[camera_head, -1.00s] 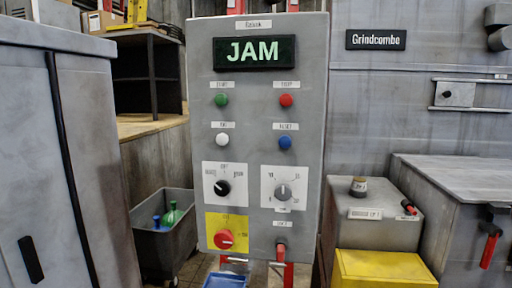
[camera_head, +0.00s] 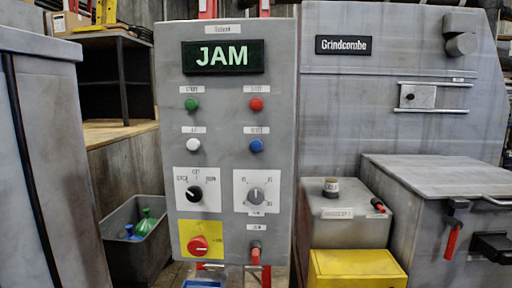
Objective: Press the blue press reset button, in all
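The blue reset button (camera_head: 256,146) is on the right side of the grey control panel (camera_head: 228,120), under a small white label and below the red button (camera_head: 256,104). A white button (camera_head: 193,145) sits to its left, and a green button (camera_head: 191,104) is above the white one. The display (camera_head: 223,57) at the panel's top reads "JAM" in green letters. Nothing covers the blue button. My gripper is not in view.
Two knobs and a red mushroom button (camera_head: 198,245) on yellow are lower on the panel. A grey cabinet (camera_head: 50,170) stands at left, a grey bin (camera_head: 125,250) with bottles beside it. A yellow box (camera_head: 357,268) and the machine (camera_head: 400,110) are at right.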

